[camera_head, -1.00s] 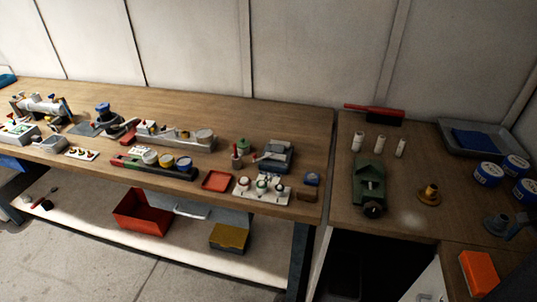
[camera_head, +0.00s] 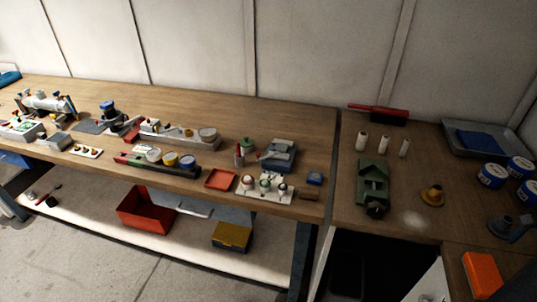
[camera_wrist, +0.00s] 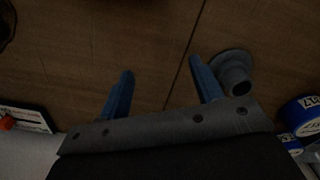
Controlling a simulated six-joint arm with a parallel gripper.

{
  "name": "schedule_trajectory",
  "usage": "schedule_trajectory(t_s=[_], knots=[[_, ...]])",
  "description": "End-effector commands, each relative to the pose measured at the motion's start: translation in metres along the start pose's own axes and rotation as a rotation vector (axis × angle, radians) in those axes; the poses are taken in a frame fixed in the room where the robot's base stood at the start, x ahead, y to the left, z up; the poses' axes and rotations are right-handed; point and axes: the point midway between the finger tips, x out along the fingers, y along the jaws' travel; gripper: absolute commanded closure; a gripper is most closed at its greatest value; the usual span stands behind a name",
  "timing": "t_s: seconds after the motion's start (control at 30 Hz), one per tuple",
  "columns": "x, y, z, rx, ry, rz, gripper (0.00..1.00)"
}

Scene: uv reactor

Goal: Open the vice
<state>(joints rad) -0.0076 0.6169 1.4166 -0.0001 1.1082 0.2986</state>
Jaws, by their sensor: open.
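The vice (camera_head: 373,184) is a green body on the right-hand bench, with a dark round knob (camera_head: 375,211) at its front end. How far its jaws stand apart is too small to tell. My gripper (camera_wrist: 160,68) shows in the wrist view with its two blue fingers spread wide and nothing between them. It is over a brown wooden top, with a grey flanged piece (camera_wrist: 235,72) close beside the right finger. The vice cannot be made out for certain in the wrist view.
A brass flanged piece (camera_head: 432,195) stands right of the vice. Several white cylinders (camera_head: 362,141) stand behind it. Blue-and-white tins (camera_head: 491,176), a grey tray (camera_head: 456,134) and an orange block (camera_head: 482,274) lie further right. Bare wood lies between the vice and the brass piece.

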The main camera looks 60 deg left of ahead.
Motion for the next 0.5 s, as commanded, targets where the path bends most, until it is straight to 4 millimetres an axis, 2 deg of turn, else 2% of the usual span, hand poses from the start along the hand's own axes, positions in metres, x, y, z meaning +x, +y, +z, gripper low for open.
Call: schedule_trajectory(t_s=[0.03,0.1,0.17,0.27,0.37,0.5], knots=[[0.0,-0.002,0.0,-0.003,0.001,0.0,0.51],[-0.002,-0.01,0.002,-0.021,0.005,-0.002,0.64],[-0.006,-0.024,0.006,-0.054,0.012,-0.005,0.66],[-0.015,-0.065,0.019,-0.149,0.032,-0.014,0.66],[-0.028,-0.118,0.04,-0.276,0.059,-0.029,0.66],[-0.047,-0.19,0.081,-0.457,0.095,-0.053,0.66]])
